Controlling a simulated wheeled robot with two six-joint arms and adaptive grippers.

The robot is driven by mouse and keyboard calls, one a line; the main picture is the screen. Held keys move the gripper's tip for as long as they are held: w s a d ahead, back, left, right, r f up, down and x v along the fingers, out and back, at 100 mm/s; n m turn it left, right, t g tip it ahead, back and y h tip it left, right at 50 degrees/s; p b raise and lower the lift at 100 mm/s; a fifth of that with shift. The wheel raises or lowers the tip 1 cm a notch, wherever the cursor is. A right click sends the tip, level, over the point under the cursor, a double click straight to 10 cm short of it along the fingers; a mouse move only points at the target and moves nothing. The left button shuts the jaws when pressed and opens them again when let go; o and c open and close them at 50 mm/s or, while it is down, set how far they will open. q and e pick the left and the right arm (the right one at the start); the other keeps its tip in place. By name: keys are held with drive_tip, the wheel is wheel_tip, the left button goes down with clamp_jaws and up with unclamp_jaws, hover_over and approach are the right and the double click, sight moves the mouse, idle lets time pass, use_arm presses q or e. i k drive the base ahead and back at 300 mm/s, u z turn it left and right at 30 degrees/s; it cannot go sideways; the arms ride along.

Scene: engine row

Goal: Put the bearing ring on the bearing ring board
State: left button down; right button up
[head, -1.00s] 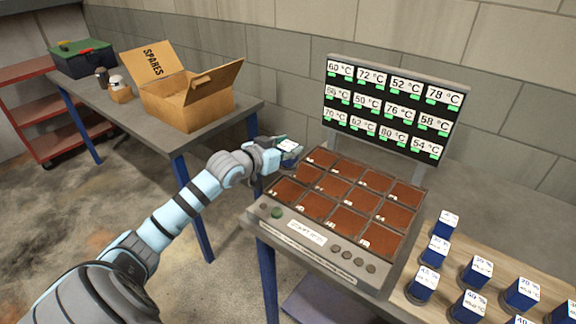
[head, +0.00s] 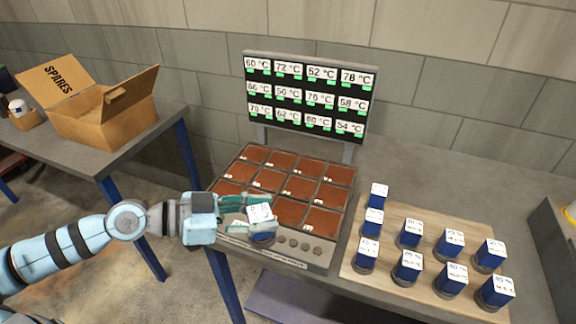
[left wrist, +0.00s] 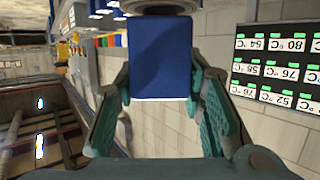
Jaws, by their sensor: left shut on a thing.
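My left gripper (head: 262,212) is shut on a blue block (head: 263,236) with a white printed label on top and a round grey base. It holds the block above the front edge of the heater console, left of the wooden board (head: 388,250). In the left wrist view the block (left wrist: 160,58) sits between the two green fingers, with a metal disc at its end. Several similar labelled blue blocks (head: 450,243) stand upright on the board. I cannot tell which thing is named the bearing ring; the held block's label is unreadable. My right gripper is not in view.
The console (head: 290,180) has brown square plates, buttons and knobs. Behind it stands a temperature display (head: 305,95). An open SPARES carton (head: 105,112) is on the left table. A grey bin edge (head: 560,232) stands at the far right. Bare grey table lies behind the board.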

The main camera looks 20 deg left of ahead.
sight(397, 214)
drive_tip(key=u, duration=1.1)
drive_tip(key=k, duration=0.95)
drive_tip(key=z, duration=1.6)
